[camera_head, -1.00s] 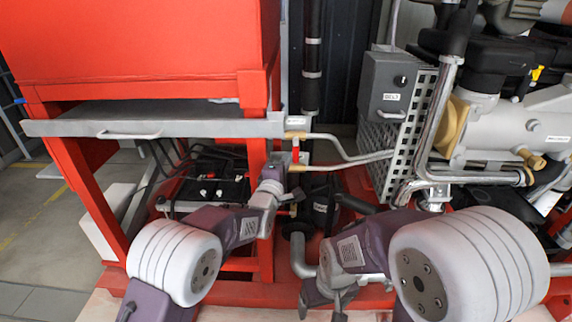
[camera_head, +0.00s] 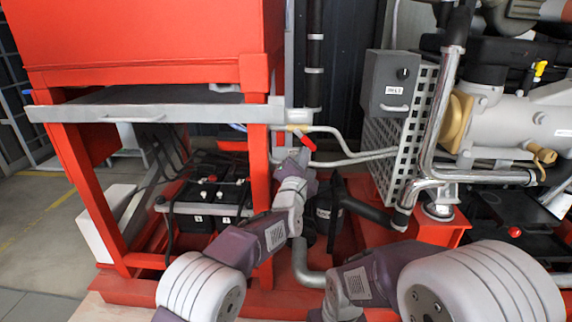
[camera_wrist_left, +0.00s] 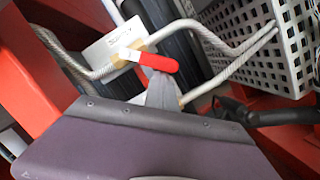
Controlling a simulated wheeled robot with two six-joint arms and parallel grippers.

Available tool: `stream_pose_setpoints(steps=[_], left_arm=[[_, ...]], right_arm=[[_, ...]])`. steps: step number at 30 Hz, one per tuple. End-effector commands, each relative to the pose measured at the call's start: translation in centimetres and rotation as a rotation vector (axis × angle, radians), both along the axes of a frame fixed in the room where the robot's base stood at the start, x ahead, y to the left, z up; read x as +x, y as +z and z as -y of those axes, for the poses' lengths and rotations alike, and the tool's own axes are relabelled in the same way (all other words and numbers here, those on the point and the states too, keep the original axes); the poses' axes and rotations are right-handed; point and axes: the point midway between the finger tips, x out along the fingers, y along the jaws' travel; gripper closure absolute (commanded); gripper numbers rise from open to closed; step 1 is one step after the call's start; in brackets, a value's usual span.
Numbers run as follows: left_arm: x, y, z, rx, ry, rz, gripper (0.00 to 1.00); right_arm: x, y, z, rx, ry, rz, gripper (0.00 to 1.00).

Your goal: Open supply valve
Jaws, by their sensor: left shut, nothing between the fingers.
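The supply valve is a small lever valve with a red handle (camera_head: 307,142) on a thin pipe, just right of the grey tray's end. The handle slants down to the right in the head view. My left gripper (camera_head: 303,160) is shut and empty, just below the handle. Its grey fingertip (camera_wrist_left: 162,86) appears to touch the handle's underside in the wrist view. My right gripper (camera_head: 335,300) is low at the bottom centre, partly cut off, its fingers unclear.
A red frame post (camera_head: 259,180) stands left of my left gripper. The grey tray (camera_head: 160,113) runs along the frame. A grey box with a perforated guard (camera_head: 412,110) is to the right. Black batteries (camera_head: 205,200) sit low on the left.

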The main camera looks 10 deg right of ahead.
Motion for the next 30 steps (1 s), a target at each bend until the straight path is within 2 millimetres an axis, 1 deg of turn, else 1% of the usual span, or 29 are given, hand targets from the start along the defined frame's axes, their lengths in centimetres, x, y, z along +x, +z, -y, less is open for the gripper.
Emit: stream_pose_setpoints(steps=[1,3,10,18,23,30], left_arm=[[-0.2,-0.3,0.4,-0.045,-0.003,-0.009,1.0],[-0.3,-0.1,0.8,-0.108,-0.003,-0.027,1.0],[-0.7,0.9,2.0,-0.317,-0.004,-0.088,1.0],[-0.9,2.2,2.9,-0.533,-0.002,-0.149,1.0],[-1.0,2.7,3.2,-0.633,-0.002,-0.179,1.0],[-1.0,3.3,3.5,-0.641,-0.001,-0.181,1.0]], right_arm=[[0.0,-1.0,0.0,0.0,0.0,0.0,0.19],[0.0,-1.6,0.0,0.0,0.0,0.0,0.19],[0.0,-2.7,0.0,0.0,0.0,0.0,0.19],[0.0,-2.8,0.0,0.0,0.0,0.0,0.19],[0.0,-2.6,0.0,0.0,0.0,0.0,0.19],[0.0,-2.4,0.0,0.0,0.0,0.0,0.19]])
